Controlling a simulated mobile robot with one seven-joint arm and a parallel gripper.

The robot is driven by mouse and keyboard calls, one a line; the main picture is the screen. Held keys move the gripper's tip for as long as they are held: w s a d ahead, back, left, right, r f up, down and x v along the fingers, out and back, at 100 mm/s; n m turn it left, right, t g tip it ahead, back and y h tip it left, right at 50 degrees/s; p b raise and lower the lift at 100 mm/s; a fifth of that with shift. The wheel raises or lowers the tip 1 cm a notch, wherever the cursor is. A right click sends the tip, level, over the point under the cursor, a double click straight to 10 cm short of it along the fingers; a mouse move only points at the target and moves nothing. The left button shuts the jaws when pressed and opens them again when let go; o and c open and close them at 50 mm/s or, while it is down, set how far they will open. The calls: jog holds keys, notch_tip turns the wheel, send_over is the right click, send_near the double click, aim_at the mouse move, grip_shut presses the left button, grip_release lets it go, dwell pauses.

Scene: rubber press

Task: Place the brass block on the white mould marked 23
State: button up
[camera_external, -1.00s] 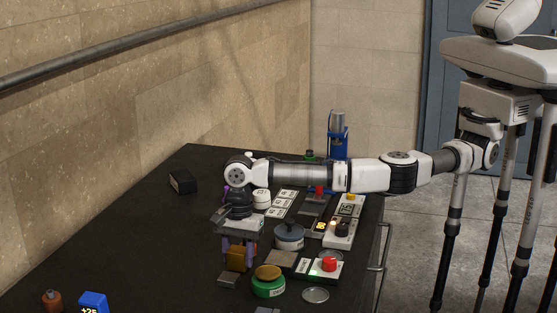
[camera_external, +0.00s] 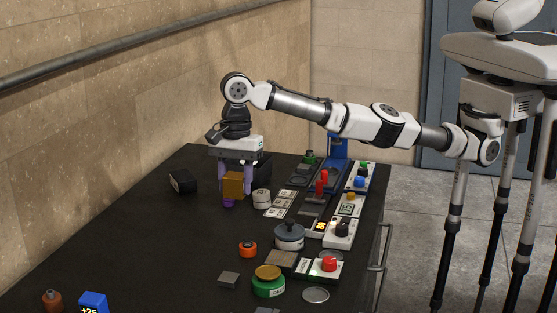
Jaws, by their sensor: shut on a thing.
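My gripper (camera_external: 235,191) is shut on the brass block (camera_external: 233,184), which sits between its two purple fingers. The block hangs above the far part of the black table, beside the back wall side. A small white round piece (camera_external: 262,198) with faint dark marks stands just right of the block. It may be the white mould, but I cannot read a 23 on it. A small purple piece (camera_external: 228,203) shows directly below the block in the picture; I cannot tell whether they touch.
White marked cards (camera_external: 278,212) lie right of the gripper. A grey lidded pot (camera_external: 289,237), a green pot (camera_external: 268,284), an orange piece (camera_external: 248,249) and button boxes (camera_external: 325,269) stand nearer. A black box (camera_external: 183,182) is at left. The table's left middle is clear.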

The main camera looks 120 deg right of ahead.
jog(key=shift+d+r, duration=0.15)
jog(key=shift+r, duration=0.15)
jog(key=s+d+r+m+h+b, duration=0.1)
jog(key=s+d+m+b, duration=0.15)
jog(key=d, duration=0.45)
jog(key=s+d+r+m+b, duration=0.1)
jog(key=s+d+r+m, duration=0.1)
jog(key=s+d+m, duration=0.35)
jog(key=m+b, duration=0.4)
jog(key=m, duration=0.1)
send_over(260, 192)
notch_tip(260, 192, down, 12)
jog(key=shift+h, duration=0.3)
jog(key=shift+s+a+f, duration=0.1)
jog(key=shift+a+f, duration=0.05)
jog(key=shift+f, duration=1.2)
jog(key=shift+s+a+f, duration=0.1)
jog(key=shift+f, duration=1.25)
jog(key=shift+f, duration=0.1)
jog(key=shift+f+m+p, duration=0.3)
jog(key=shift+f+p, duration=0.05)
jog(key=shift+p, duration=0.1)
jog(key=o, duration=1.3)
jog(key=shift+f, duration=0.1)
